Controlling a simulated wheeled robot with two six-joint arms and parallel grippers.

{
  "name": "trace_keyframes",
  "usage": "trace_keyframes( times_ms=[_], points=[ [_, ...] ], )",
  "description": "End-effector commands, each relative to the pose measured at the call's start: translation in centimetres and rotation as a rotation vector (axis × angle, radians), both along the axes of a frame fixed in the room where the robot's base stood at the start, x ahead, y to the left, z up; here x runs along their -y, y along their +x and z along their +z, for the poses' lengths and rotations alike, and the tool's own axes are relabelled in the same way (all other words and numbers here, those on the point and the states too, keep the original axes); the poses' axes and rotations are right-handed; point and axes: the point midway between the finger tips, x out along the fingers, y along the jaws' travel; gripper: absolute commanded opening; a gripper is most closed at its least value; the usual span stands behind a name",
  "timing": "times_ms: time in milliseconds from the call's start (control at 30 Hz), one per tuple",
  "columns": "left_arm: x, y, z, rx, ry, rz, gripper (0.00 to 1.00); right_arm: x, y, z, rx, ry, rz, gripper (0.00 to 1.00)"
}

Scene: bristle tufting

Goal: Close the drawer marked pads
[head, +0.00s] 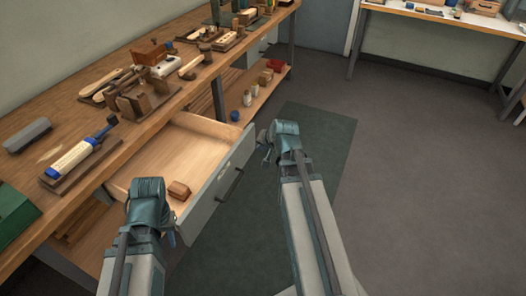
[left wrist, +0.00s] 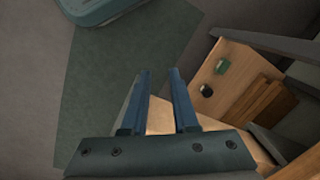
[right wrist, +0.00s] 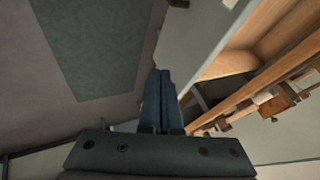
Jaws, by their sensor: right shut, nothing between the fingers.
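An open drawer (head: 160,150) stands pulled out from under the workbench. Its grey front (head: 212,190) carries a dark bar handle (head: 230,184); any marking is too small to read. A small brown block (head: 179,190) lies inside. My right gripper (head: 266,143) is shut and empty, out in front of the drawer's far front end, seemingly apart from it. The right wrist view shows its closed fingers (right wrist: 160,85) with the drawer's grey front (right wrist: 192,40) beyond. My left gripper (head: 171,236) is at the drawer's near end; its fingers (left wrist: 158,85) are open in the left wrist view.
The workbench top (head: 130,130) holds a blue-and-white handled brush (head: 78,158), a grey brush (head: 27,135) and several wooden tools. A lower shelf (head: 255,105) carries small jars. A green mat (head: 305,140) covers the floor before the drawer, and the floor to the right is clear.

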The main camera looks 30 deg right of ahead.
Motion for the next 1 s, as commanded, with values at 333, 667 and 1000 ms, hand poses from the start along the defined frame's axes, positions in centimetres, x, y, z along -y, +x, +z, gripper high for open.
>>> trace_keyframes(
  times_ms=[333,667,1000],
  points=[
    [0.0,0.0,-5.3,0.0,0.0,0.0,0.28,0.1,3.7,-5.3,0.0,0.001,0.002,0.0],
    [0.0,0.0,-4.4,0.0,0.0,0.0,0.28,-2.3,6.3,-4.4,-0.001,-0.001,0.002,0.0],
    [0.0,0.0,-4.4,0.0,0.0,0.0,0.28,-2.4,6.5,-4.5,-0.001,0.0,0.001,0.0]
  ],
)
